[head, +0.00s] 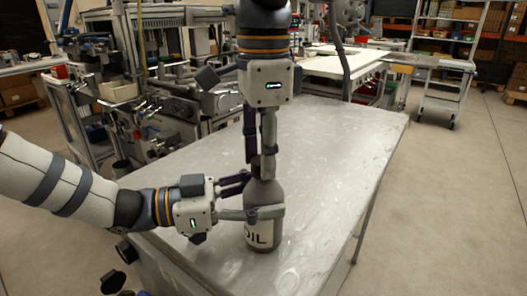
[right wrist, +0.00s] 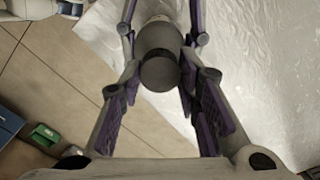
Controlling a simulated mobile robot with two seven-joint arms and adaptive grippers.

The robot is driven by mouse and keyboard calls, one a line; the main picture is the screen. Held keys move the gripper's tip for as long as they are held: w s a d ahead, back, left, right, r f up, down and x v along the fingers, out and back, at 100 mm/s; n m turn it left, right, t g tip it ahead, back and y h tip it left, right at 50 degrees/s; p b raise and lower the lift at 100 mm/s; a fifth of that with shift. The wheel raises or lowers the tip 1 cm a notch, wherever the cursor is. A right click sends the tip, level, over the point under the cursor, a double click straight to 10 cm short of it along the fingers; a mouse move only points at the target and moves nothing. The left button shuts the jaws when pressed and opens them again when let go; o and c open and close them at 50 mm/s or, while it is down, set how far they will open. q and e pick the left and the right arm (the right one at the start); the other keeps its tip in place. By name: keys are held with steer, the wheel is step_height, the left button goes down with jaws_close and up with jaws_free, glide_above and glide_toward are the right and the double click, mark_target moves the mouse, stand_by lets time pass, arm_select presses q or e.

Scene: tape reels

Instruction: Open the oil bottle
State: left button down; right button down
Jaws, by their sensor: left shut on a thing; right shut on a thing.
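The dark grey oil bottle (head: 262,236) stands upright on the metal table, its pale label reading "OIL". My left gripper (head: 263,203) comes in from the left and is shut around the bottle's body, one finger across its front. My right gripper (head: 260,158) points straight down from above, shut on the bottle's top, where the cap is mostly hidden between the fingers. In the right wrist view the round dark cap (right wrist: 160,73) shows end-on between the purple-padded fingers. I cannot tell whether it is loose from the bottle.
The shiny metal table (head: 335,150) has free room to the right of and behind the bottle. Workbench machinery (head: 185,105) stands beyond its left edge. A wheeled cart (head: 442,90) stands at the back right, and open floor lies right of the table.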

steer(key=n, duration=1.4)
steer(key=shift+n, duration=0.3)
steer(key=n, duration=1.4)
steer(key=shift+n, duration=0.3)
steer(key=n, duration=1.1)
steer(key=shift+r, duration=0.1)
steer(key=n, duration=0.8)
steer(key=shift+r, duration=0.1)
